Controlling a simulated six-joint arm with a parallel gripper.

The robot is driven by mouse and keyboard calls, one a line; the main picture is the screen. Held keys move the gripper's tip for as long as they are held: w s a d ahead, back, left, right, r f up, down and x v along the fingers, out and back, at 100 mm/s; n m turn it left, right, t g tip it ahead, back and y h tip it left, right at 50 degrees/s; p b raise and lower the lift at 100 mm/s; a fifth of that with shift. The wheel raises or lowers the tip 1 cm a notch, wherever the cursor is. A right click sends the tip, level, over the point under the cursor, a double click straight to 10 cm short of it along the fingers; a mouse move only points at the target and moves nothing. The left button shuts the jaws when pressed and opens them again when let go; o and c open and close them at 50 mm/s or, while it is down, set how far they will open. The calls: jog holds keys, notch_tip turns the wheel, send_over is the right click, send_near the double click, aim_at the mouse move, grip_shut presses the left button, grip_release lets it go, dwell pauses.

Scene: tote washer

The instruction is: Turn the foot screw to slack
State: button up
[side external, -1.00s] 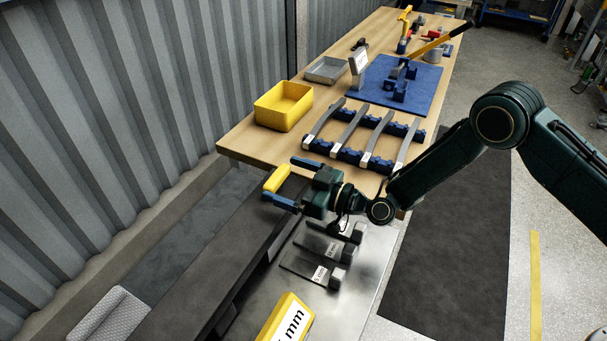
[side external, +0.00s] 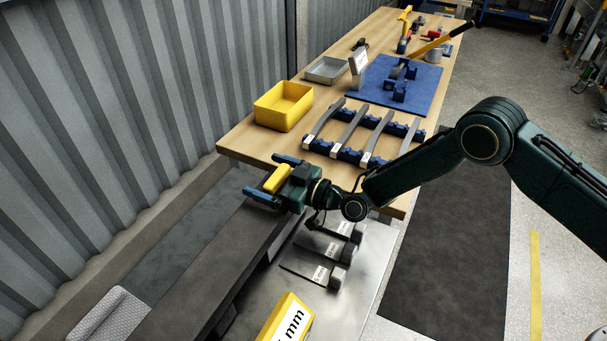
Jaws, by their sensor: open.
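No screw thread or foot can be made out; my gripper and wrist cover that area.
A dark beam (side external: 205,265) runs below my gripper beside a steel plate (side external: 350,285) with labelled grey pieces (side external: 318,273) and a yellow "mm" block (side external: 287,320). The bench holds a blue rack with grey strips (side external: 350,153), a yellow bin (side external: 283,106) and a blue mat (side external: 420,95).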

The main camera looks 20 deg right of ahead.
jog(key=shift+c, duration=0.4)
jog(key=c, duration=0.8)
jog(key=shift+n+g+y, duration=0.7)
jog(key=shift+g, duration=0.2)
jog(key=shift+s+a+n+g+y, duration=0.1)
jog(key=shift+s+n+g+y, duration=0.1)
jog(key=shift+n+g+y, duration=1.15)
jog(key=shift+s+a+n+g+y, duration=0.15)
jog(key=shift+n+g, duration=0.4)
jog(key=shift+g, duration=0.5)
jog(key=shift+s+d+n+g+y, duration=0.1)
jog(key=shift+n+g, duration=0.4)
jog(key=shift+g, duration=0.5)
jog(key=shift+s+a+n+g, duration=0.1)
jog(key=shift+n+g, duration=0.5)
jog(key=shift+g, duration=0.5)
jog(key=o, duration=0.9)
